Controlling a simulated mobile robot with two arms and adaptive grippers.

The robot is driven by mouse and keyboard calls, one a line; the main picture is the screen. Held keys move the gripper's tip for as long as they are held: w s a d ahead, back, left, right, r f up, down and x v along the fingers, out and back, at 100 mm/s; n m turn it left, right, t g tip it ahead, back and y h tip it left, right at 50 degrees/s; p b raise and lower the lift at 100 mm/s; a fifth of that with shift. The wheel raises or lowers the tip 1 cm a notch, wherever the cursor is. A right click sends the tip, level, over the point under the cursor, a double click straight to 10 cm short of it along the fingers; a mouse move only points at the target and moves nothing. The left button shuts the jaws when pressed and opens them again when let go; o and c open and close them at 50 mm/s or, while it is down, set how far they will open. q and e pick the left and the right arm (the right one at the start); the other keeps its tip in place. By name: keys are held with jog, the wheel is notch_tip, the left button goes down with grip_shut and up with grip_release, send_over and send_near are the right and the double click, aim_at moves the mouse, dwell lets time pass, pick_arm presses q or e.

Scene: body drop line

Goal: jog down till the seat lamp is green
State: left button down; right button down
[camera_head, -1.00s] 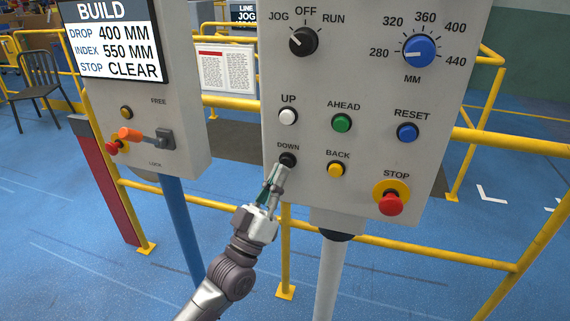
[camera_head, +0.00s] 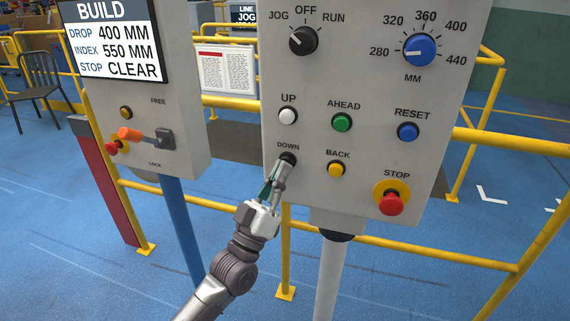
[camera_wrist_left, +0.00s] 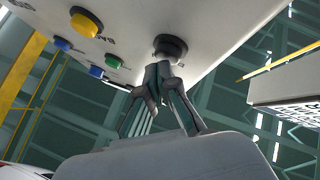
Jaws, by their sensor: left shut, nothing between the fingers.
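The black DOWN button (camera_head: 288,158) is at the lower left of the grey control panel (camera_head: 310,185). My left gripper (camera_head: 284,166) is shut and empty, with its fingertips at the DOWN button, seemingly touching it. In the left wrist view the closed fingertips (camera_wrist_left: 164,70) meet the black button (camera_wrist_left: 170,45). How far the button is pressed I cannot tell. The mode knob (camera_head: 303,40) points toward JOG. No seat lamp can be made out. My right gripper is out of view.
The panel also carries a white UP button (camera_head: 288,116), green AHEAD (camera_head: 342,122), yellow BACK (camera_head: 336,169), blue RESET (camera_head: 408,131) and a red STOP (camera_head: 391,203). A second box with a screen (camera_head: 113,40) and an orange-handled lever (camera_head: 130,134) stands left. Yellow rails (camera_head: 420,257) run behind.

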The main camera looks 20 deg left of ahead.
pick_arm(q)
jog(key=shift+w, duration=0.25)
jog(key=shift+s, duration=0.2)
jog(key=shift+s+p, duration=0.35)
jog(key=shift+s, duration=0.45)
jog(key=s+p, duration=0.2)
jog(key=s, duration=0.4)
dwell(0.3)
jog(key=shift+a, duration=0.1)
